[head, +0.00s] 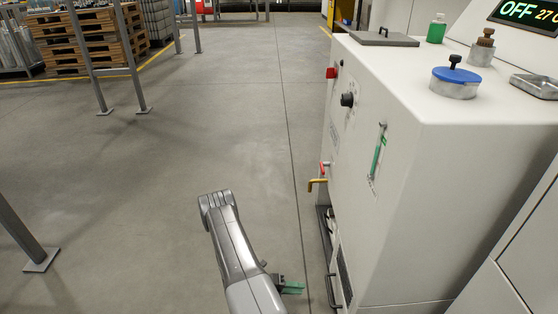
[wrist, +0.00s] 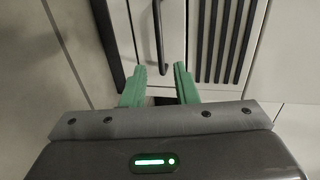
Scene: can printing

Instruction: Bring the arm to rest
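My arm reaches out low over the floor in the head view, left of the white machine (head: 390,200). My gripper (head: 298,287) has green fingers and points right toward the machine's lower front. In the wrist view my gripper (wrist: 160,82) shows its two green fingers apart with nothing between them. Beyond the fingertips are a pale cabinet door with a dark vertical handle (wrist: 159,35) and dark vent slots (wrist: 228,40). I cannot tell how near the fingertips are to the door.
The machine has a brass tap (head: 317,184), a red knob (head: 331,73) and a black knob (head: 347,100) on its side. A blue-lidded port (head: 455,80) and a green bottle (head: 436,30) are on top. Wooden pallets (head: 85,40) and metal posts (head: 90,60) stand left. The grey floor (head: 200,130) between is clear.

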